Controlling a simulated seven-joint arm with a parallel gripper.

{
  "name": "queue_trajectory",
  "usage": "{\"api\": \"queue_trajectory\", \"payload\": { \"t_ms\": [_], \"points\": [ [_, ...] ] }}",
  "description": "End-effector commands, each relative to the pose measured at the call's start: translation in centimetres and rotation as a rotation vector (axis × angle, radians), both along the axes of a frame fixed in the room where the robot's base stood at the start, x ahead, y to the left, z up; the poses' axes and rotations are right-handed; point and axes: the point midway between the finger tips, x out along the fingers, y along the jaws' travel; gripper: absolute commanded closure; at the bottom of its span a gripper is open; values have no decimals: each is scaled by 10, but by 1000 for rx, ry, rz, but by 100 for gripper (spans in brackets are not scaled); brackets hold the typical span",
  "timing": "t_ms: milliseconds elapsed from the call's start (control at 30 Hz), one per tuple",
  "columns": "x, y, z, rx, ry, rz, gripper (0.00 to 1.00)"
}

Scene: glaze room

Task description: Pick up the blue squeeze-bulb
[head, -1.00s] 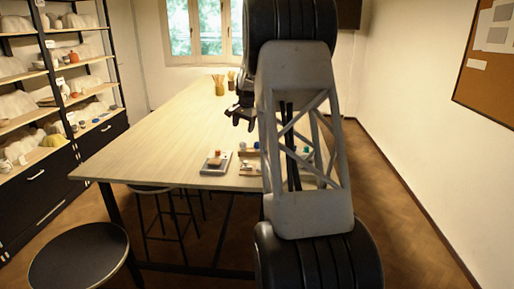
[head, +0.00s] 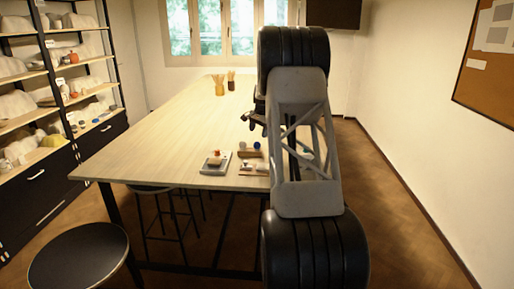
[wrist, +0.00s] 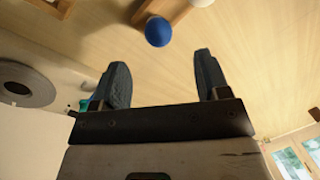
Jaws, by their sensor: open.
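The blue squeeze-bulb (wrist: 158,31) shows as a round blue ball in the wrist view, beside a wooden piece. In the head view it is a small blue spot (head: 257,146) on the near part of the table. My gripper (wrist: 162,72) is open, its two dark fingers apart with nothing between them. The bulb lies beyond the fingertips, roughly in line with the gap. In the head view my gripper (head: 252,119) is above the table, partly hidden by my arm.
A teal object (wrist: 84,104) is partly hidden by the left finger. The table's left and middle are clear.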

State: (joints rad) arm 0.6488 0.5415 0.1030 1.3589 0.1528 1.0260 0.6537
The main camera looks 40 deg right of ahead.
Motion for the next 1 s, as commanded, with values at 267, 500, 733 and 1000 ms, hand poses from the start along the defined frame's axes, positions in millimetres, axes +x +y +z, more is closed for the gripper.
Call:
{"api": "queue_trajectory", "payload": {
  "t_ms": [267, 500, 733, 1000],
  "points": [
    [3, 1, -21, 1, 1, 0, 31],
    [4, 1, -24, 0, 0, 0, 31],
    [4, 0, -27, 1, 1, 0, 31],
    [7, -2, -52, 1, 1, 0, 31]
  ]
}}
